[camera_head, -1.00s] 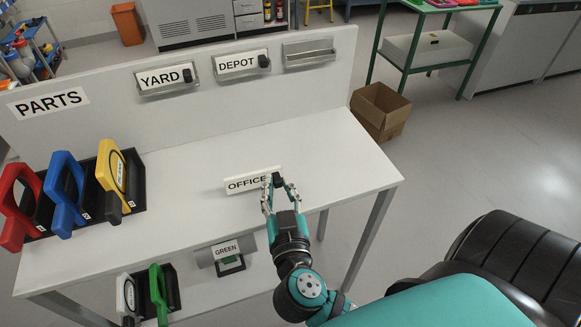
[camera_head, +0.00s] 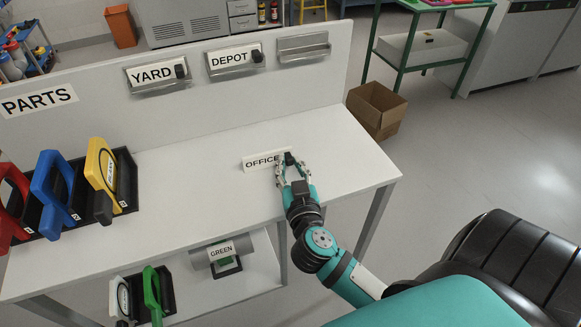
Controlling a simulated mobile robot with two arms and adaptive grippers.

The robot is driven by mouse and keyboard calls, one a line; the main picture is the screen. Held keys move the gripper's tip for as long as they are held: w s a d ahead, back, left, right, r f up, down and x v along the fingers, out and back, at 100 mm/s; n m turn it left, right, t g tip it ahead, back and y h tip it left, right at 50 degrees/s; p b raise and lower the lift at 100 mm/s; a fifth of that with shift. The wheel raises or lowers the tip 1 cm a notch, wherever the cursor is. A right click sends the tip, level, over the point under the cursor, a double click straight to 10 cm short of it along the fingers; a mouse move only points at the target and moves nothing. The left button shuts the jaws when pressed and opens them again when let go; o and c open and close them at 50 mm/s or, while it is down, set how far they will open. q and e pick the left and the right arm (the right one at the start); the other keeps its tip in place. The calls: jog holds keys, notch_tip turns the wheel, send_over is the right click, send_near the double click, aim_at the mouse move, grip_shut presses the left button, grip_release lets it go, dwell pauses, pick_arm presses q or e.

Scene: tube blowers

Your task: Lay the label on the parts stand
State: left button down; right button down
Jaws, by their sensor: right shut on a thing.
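The parts stand is a white bench (camera_head: 200,185) with a back panel that bears the sign PARTS. The label, a white plate reading OFFICE (camera_head: 261,162), is over the right part of the bench top. My right gripper (camera_head: 287,167) is shut on the black knob at the label's right end, and its fingers hide part of that end. The label's face is turned to me. I cannot tell whether it touches the bench top. My left gripper is not in view.
YARD (camera_head: 152,74) and DEPOT (camera_head: 231,59) labels sit in back-panel holders; the third holder (camera_head: 303,48) is empty. Red, blue and yellow handled tools (camera_head: 100,172) stand in a black rack at left. The bench's middle is clear.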

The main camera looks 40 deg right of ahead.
jog(key=shift+f, duration=0.1)
jog(key=c, duration=1.2)
grip_release()
jog(key=v, duration=1.2)
